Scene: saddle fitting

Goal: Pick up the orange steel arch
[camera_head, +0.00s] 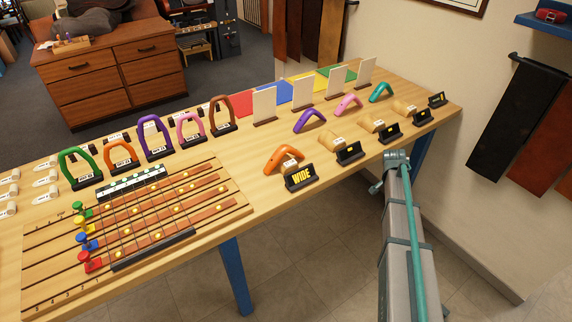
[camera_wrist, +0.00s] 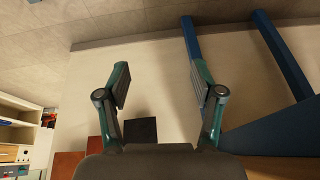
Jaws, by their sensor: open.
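One orange arch (camera_head: 121,157) stands upright in the back left row of the table (camera_head: 262,200), between a green arch (camera_head: 80,167) and a purple arch (camera_head: 155,138). Another orange arch (camera_head: 284,160) leans over a wooden block near the front middle, behind a black sign reading WIDE (camera_head: 301,177). I cannot tell from looks which one is steel. My gripper (camera_wrist: 160,88) shows in the wrist view with its fingers wide apart and nothing between them. No orange arch shows in that view.
Pink (camera_head: 190,129) and brown (camera_head: 222,116) arches stand right of the purple one. A slotted board with coloured knobs (camera_head: 88,262) fills the left front. Further arches on blocks and small black signs (camera_head: 349,154) line the right side.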

